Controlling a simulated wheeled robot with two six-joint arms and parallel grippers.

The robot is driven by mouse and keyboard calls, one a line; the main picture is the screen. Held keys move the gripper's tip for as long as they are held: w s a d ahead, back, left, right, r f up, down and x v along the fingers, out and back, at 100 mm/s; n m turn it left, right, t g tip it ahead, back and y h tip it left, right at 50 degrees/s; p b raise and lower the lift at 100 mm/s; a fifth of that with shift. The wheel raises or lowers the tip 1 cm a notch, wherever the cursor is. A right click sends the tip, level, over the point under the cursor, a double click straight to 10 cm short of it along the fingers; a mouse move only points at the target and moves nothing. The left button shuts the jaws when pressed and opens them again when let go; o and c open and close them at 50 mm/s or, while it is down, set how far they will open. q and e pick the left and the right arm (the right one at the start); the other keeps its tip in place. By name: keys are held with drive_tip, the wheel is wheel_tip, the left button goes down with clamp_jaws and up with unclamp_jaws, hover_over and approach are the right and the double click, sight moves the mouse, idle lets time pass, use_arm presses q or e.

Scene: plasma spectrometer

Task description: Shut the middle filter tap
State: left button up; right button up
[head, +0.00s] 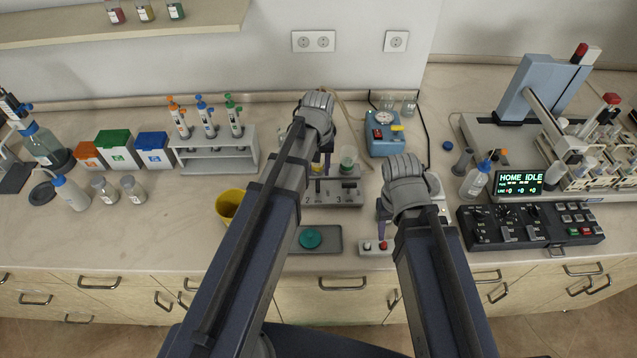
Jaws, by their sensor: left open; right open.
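The grey filter block (348,198) stands at mid-table, with the numerals 2 and 3 visible on its front. Its left part is hidden behind my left arm. Small dark tap handles show on the block, but I cannot tell how the middle one is turned. A cup with green content (348,158) and a partly hidden yellow one sit at the top of the block. My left gripper (327,168) is open above the block, near the yellow cup; contact cannot be told. My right gripper (382,231) is open to the right of the block, above a small switch box.
The switch box (369,249) has a red button. A grey tray with a green disc (310,238) lies in front of the block. A yellow cup (229,204) stands left of my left arm. A blue pump-like device (384,142) stands behind; a black control panel (530,226) lies right.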

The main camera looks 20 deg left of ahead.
sight(318, 185)
use_arm(q)
wheel_tip(318, 185, down, 6)
drive_tip(key=b, duration=0.5)
use_arm(e)
wheel_tip(318, 185, down, 6)
drive_tip(key=shift+f, duration=0.1)
use_arm(q)
drive_tip(key=shift+c, duration=0.2)
clamp_jaws()
